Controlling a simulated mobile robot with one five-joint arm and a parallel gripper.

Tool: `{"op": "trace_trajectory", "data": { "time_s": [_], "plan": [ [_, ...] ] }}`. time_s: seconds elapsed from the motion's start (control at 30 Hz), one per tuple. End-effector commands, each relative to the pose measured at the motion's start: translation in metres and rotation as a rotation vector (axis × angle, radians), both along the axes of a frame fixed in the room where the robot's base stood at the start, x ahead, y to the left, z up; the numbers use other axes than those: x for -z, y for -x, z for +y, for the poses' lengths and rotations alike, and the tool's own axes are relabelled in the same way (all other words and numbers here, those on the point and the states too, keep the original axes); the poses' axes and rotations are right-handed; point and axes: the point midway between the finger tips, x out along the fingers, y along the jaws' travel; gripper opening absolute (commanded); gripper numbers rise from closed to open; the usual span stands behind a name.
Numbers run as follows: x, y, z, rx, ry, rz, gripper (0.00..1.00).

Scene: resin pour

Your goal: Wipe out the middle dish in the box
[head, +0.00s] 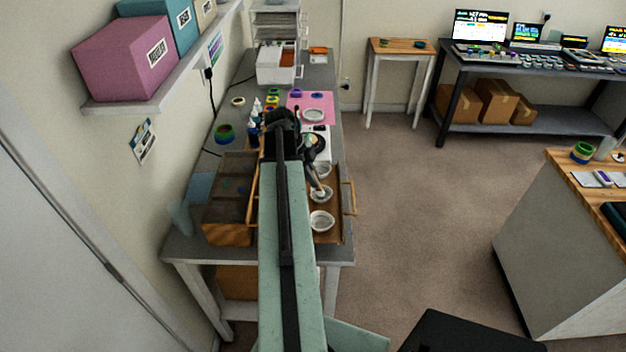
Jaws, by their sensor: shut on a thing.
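The box (333,236) is a shallow brown wooden tray with a handle on its right side, on the grey table. Three white dishes stand in it in a row: the far dish (324,171), the middle dish (326,197) and the near dish (321,221). My gripper (317,183) hangs from the arm's end, over the middle dish. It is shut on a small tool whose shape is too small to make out. The tool's lower end appears at the middle dish; whether it touches is unclear. My arm hides the box's left part.
A divided wooden case (228,233) stands left of my arm. Beyond the box are a pink mat (322,101) with a white dish, small bottles (254,133) and tape rolls. A shelf with boxes overhangs the left wall.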

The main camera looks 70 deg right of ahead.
Motion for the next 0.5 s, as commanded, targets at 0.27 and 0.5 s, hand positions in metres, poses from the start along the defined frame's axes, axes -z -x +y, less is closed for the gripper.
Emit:
{"op": "trace_trajectory", "data": {
  "time_s": [0.27,0.5],
  "plan": [
    [0.0021,-0.0003,0.0002,-0.001,0.000,0.000,0.00],
    [0.0059,-0.0005,0.0002,-0.001,0.000,0.000,0.00]
  ]
}}
